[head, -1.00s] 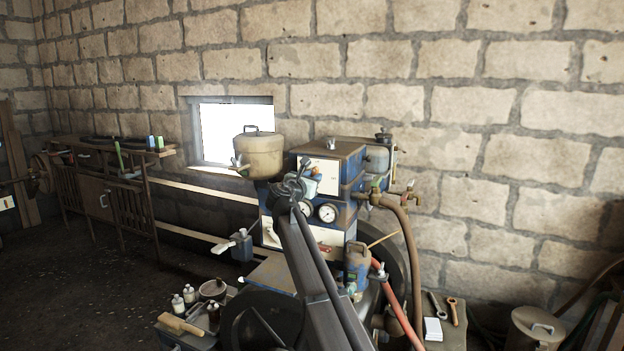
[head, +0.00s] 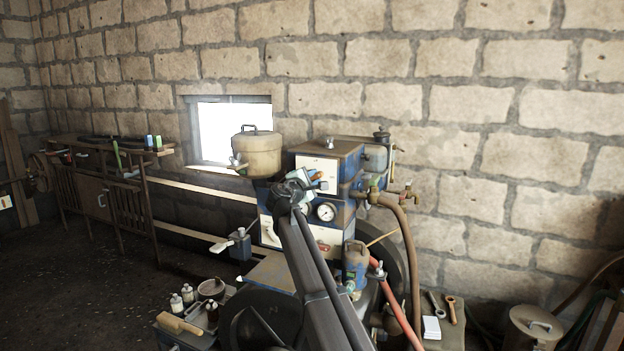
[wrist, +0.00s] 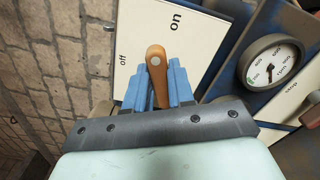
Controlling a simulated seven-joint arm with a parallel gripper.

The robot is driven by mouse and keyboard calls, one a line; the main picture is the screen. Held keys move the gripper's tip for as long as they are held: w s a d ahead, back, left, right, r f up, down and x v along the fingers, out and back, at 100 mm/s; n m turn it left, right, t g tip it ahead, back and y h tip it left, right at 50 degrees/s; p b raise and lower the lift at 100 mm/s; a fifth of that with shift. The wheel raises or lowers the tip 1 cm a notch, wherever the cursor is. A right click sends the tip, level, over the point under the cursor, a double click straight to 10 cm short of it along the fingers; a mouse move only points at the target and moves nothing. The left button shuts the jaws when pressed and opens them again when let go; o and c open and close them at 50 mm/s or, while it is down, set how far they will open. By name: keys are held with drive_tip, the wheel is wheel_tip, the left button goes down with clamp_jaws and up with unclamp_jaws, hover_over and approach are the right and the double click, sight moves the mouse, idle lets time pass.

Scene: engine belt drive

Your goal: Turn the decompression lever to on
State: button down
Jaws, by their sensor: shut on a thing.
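The decompression lever (wrist: 157,75) is a brown-orange handle with a round pale pivot on a white plate (wrist: 190,25) marked "off" and "on". In the wrist view, "off" is left of the pivot and "on" is above and right of it. The lever runs from the pivot down between the two blue fingers of my gripper (wrist: 158,82), which is shut on it. The handle's lower end is partly hidden by my gripper. In the head view my gripper (head: 318,181) is at the front of the blue engine (head: 345,165), and the lever is hard to make out.
A pressure gauge (wrist: 272,68) sits right of the lever in the wrist view. A beige tank (head: 257,153) stands left of the engine. Brown and red hoses (head: 407,250) hang at its right. A bench with bottles (head: 182,298) is at lower left.

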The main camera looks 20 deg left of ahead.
drive_tip(key=m, duration=0.4)
drive_tip(key=shift+f+m, duration=0.15)
drive_tip(key=shift+m, duration=0.25)
idle(0.4)
drive_tip(key=c, duration=1)
unclamp_jaws()
drive_tip(key=s, duration=1.3)
drive_tip(key=shift+s, duration=0.4)
drive_tip(key=shift+d+m, duration=0.1)
drive_tip(key=shift+m, duration=0.3)
